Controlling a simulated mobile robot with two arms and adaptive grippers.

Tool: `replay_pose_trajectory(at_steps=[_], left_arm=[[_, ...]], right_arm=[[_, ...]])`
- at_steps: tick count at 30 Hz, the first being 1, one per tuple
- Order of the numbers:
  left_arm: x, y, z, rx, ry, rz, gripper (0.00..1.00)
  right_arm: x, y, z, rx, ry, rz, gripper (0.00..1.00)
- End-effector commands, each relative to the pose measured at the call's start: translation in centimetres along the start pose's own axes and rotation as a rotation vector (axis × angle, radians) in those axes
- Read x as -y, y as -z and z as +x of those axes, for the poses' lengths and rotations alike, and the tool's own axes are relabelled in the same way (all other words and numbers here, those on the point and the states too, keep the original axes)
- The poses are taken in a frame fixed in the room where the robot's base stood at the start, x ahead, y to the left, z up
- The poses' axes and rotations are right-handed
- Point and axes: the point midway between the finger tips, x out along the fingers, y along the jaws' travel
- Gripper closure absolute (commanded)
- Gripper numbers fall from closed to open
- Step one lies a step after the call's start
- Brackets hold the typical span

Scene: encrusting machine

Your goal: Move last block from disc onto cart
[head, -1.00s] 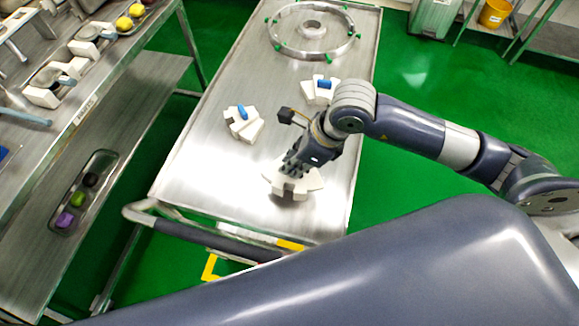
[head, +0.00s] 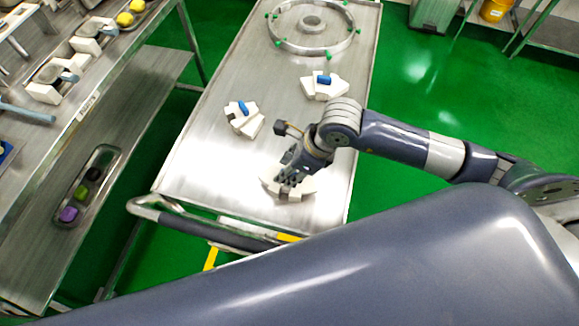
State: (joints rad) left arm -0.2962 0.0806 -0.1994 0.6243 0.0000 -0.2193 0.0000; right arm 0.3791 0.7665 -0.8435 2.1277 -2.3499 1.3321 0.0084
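A white block (head: 305,187) is at the near end of the metal cart (head: 190,170), partly hidden under my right gripper. My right gripper (head: 287,186) points down at the middle of this block, with its fingers at the block. The fingertips are too small and covered to show whether they are closed on it. Two other white block groups with blue handles lie on the cart, one at the left (head: 240,124) and one farther back at the right (head: 322,91). My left gripper is not in view. I cannot make out a disc with a block on it.
A metal ring with green knobs (head: 278,42) lies at the cart's far end. The cart's handle (head: 205,232) is at the near edge. A shelved bench at the left holds a tray (head: 111,160) with coloured items.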

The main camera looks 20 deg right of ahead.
Motion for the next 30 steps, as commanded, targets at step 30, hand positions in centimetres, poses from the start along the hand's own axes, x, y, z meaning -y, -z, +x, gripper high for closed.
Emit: replay_pose_trajectory(at_steps=[30], left_arm=[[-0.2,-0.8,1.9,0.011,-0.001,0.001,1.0]], right_arm=[[0.1,0.0,-11.9,0.0,0.002,0.0,0.67]])
